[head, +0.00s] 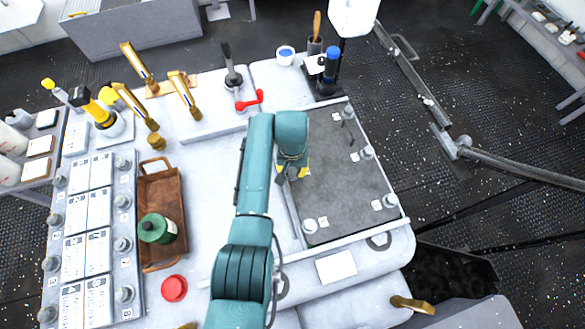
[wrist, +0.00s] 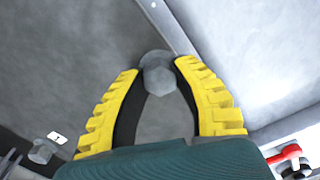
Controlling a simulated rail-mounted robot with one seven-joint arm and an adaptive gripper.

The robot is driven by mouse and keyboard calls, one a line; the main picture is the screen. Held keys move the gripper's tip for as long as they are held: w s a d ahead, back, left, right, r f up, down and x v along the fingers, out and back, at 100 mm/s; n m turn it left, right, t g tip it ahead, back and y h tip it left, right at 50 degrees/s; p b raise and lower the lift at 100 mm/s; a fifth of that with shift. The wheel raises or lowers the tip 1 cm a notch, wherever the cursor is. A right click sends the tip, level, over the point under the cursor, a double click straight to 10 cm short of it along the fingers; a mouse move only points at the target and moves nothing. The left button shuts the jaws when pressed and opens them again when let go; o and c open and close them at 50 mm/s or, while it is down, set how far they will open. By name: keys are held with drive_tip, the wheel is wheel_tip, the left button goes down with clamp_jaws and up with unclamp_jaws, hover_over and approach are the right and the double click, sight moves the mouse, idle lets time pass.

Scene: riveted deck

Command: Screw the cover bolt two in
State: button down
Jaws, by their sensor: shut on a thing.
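The dark grey cover plate (head: 345,180) lies on the pale bench to the right of my arm. My gripper (head: 292,174) points down at the plate's left edge, its yellow fingers partly hidden by my arm. In the wrist view my gripper (wrist: 158,82) is shut on a grey hex-headed bolt (wrist: 158,72), the fingertips on both sides of the head. This bolt is by the cover's edge strip; its shank is hidden, so I cannot tell how deep it sits. Other cover bolts (head: 310,226) stand along the edges by small white labels, too small to read.
A brown tray (head: 150,267) with a green canister (head: 157,229), a red lid (head: 174,288) and a numbered rack of bolts (head: 125,245) are at left. Brass fittings (head: 185,95) and a red-handled valve (head: 250,100) stand behind. A blue-topped tool (head: 331,64) stands behind the cover.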

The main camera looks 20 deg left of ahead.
drive_tip(key=m, duration=0.4)
drive_tip(key=shift+m, duration=0.4)
drive_tip(key=m, duration=0.4)
drive_tip(key=shift+r+m, duration=0.1)
drive_tip(key=shift+m, duration=0.2)
drive_tip(key=m, duration=1.2)
drive_tip(key=shift+m, duration=0.3)
drive_tip(key=m, duration=0.3)
drive_tip(key=shift+w+r+m, duration=0.1)
drive_tip(key=shift+m, duration=0.2)
drive_tip(key=m, duration=0.3)
drive_tip(key=shift+m, duration=2.2)
